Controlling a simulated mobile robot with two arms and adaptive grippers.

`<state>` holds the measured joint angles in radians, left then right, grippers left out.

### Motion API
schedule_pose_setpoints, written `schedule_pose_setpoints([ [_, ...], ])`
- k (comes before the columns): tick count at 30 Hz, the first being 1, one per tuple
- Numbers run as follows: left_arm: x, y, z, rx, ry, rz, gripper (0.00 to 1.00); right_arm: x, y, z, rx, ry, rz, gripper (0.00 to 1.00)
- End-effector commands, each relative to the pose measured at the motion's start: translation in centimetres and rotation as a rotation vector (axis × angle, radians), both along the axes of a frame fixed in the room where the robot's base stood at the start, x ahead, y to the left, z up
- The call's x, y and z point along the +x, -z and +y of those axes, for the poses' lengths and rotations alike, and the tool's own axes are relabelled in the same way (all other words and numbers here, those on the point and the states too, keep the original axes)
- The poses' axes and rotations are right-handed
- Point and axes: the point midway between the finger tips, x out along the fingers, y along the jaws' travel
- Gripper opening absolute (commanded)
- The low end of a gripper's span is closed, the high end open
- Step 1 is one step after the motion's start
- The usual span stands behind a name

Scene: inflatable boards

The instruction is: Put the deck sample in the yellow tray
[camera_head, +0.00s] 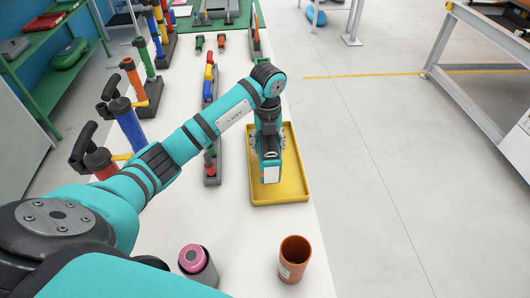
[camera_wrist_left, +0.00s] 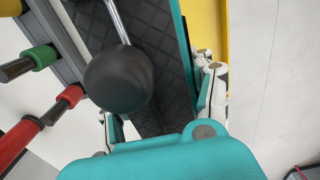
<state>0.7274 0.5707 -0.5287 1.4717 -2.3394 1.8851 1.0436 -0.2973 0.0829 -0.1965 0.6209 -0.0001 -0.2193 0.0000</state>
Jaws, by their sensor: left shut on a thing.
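My left gripper (camera_head: 268,143) is over the yellow tray (camera_head: 294,188), pointing down. In the left wrist view its fingers (camera_wrist_left: 162,106) are shut on the deck sample (camera_wrist_left: 170,62), a dark panel with a diamond-textured face and a teal edge. In the head view a teal piece with a pale label hangs at the gripper, over the tray's middle; whether it touches the floor of the tray is hard to tell. The tray also shows in the left wrist view (camera_wrist_left: 214,22). My right gripper is not in view.
A narrow grey rack (camera_head: 211,129) with coloured parts stands left of the tray. An orange cup (camera_head: 294,259) and a grey cylinder with a pink top (camera_head: 196,262) stand nearer. Hand pumps (camera_head: 127,120) line the left edge. A black ball on a rod (camera_wrist_left: 118,80) shows close up.

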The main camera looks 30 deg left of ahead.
Motion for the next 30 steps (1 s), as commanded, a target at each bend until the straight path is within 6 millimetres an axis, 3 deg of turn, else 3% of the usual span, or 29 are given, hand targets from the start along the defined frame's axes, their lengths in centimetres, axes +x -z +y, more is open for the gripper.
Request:
schedule_pose_setpoints([
  [3,0.0,1.0,0.1,0.001,-0.002,0.001,0.17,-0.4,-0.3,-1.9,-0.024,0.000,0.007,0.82],
  [5,0.1,1.4,0.1,0.000,-0.001,0.000,0.17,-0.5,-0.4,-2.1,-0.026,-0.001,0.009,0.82],
  [14,0.0,4.9,0.1,0.000,-0.002,0.000,0.17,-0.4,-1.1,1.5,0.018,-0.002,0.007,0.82],
  [23,0.1,5.2,0.2,0.002,-0.001,-0.002,0.17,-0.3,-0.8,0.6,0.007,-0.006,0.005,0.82],
  [24,0.0,5.3,0.2,0.001,-0.001,-0.002,0.56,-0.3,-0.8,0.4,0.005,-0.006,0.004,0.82],
  [30,0.0,5.2,0.1,0.002,-0.001,-0.001,0.78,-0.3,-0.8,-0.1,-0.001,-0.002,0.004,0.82],
])
